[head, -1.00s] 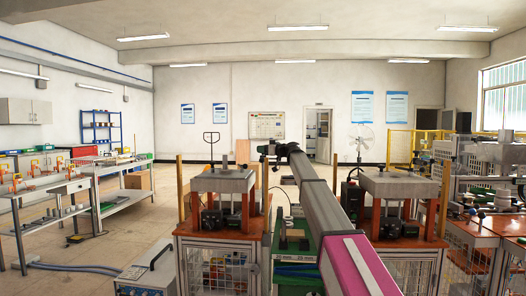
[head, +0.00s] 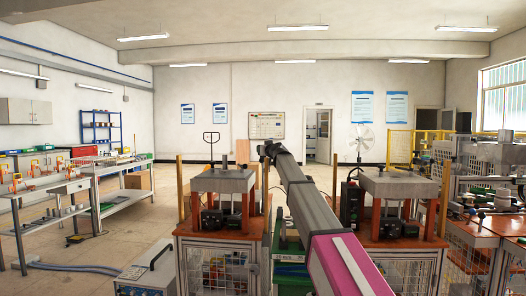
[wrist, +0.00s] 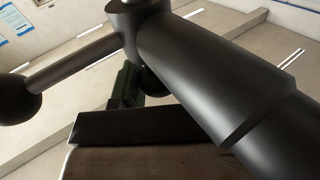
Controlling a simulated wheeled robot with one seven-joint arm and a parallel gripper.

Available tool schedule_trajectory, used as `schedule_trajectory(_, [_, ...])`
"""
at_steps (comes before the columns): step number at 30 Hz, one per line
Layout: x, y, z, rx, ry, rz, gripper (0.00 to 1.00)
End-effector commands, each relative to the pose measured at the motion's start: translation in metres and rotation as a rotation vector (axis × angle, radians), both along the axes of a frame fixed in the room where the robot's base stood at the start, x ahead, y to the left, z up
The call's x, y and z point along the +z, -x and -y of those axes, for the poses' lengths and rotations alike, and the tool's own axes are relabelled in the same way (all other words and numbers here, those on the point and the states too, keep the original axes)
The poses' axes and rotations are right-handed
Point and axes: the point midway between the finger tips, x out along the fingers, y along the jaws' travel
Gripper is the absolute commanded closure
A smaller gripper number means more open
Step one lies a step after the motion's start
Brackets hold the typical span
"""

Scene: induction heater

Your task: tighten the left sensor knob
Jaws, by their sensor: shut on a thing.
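A dark knob (wrist: 142,18) with ball-ended rods fills much of the wrist view. One thin rod runs left to a black ball (wrist: 15,98). A thick dark cylinder runs from the hub to the lower right, very close to the camera. A dark flat-topped block shows at the bottom; I cannot tell whether it is a finger or part of the fixture. My gripper (head: 268,152) is at the far end of my arm in the head view, small and dark. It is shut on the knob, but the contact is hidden.
Two press stations, left (head: 222,182) and right (head: 398,187), stand on orange-topped cabinets on either side of my arm. A white bench (head: 125,168) stands at the left. A grey box (head: 146,272) is at the lower left.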

Motion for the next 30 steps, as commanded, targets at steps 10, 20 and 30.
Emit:
schedule_trajectory(10, [-0.0005,0.0006,0.0003,-0.029,0.0,-0.001,0.86])
schedule_trajectory(20, [-0.0007,0.0006,0.0005,-0.028,0.001,-0.002,0.46])
schedule_trajectory(30, [-0.0004,0.0011,0.0005,-0.028,0.0,-0.001,0.4])
